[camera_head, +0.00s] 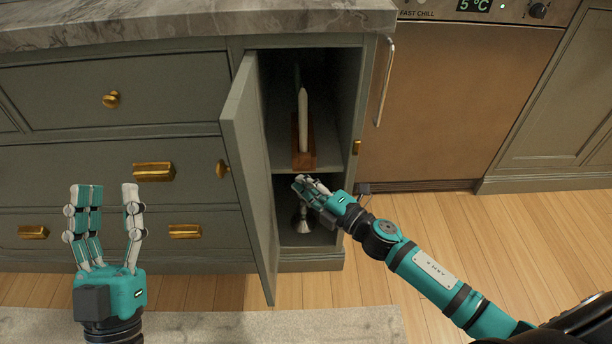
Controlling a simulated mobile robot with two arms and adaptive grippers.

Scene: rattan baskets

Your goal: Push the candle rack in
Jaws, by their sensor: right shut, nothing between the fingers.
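The candle rack (305,163), a brown wooden piece, stands on the upper shelf inside the open narrow cabinet. A white candle (303,110) rises upright from it. My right gripper (299,183) is shut and empty at the cabinet opening, just below the rack's front end; I cannot tell whether it touches the shelf edge. My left gripper (104,192) is open and empty, fingers pointing up, in front of the drawers at the left.
The cabinet door (250,170) stands open to the left of the opening. A metallic object (301,220) stands in the lower compartment, partly hidden by my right gripper. A chiller (455,100) with a vertical handle is at the right. A marble counter (180,18) overhangs above.

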